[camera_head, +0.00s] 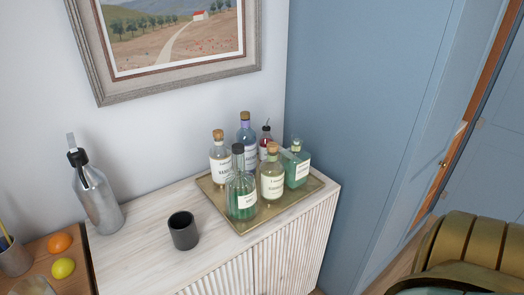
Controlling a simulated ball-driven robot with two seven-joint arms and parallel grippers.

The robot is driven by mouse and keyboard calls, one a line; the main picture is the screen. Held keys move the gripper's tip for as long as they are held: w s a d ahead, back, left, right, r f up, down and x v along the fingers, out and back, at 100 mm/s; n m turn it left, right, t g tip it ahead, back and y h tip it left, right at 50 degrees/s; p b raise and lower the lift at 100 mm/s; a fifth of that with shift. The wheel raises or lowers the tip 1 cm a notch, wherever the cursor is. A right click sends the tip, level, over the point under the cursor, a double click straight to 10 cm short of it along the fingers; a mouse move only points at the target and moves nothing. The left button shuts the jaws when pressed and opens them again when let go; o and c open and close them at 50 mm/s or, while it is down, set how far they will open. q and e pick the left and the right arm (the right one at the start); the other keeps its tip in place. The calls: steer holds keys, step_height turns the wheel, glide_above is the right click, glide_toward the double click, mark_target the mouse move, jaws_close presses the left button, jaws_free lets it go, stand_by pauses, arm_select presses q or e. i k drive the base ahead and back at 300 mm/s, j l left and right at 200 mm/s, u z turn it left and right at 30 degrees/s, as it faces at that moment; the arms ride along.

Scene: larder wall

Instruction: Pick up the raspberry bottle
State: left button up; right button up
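A small bottle with red contents (265,141), which looks like the raspberry bottle, stands at the back of a gold tray (241,229) on the cabinet. It has a dark pourer top. Its lower part is hidden behind the bottles in front, and its label is too small to read. Neither of my grippers is in view.
Several other corked or capped bottles crowd the tray, including a green bottle (242,199) and a pale bottle (272,181). A black cup (183,231) and a grey metal bottle (97,194) stand left on the pale wooden cabinet (150,262). A blue wall (362,120) rises right.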

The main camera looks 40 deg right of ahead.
mark_target(266, 136)
steer(key=z, duration=1.4)
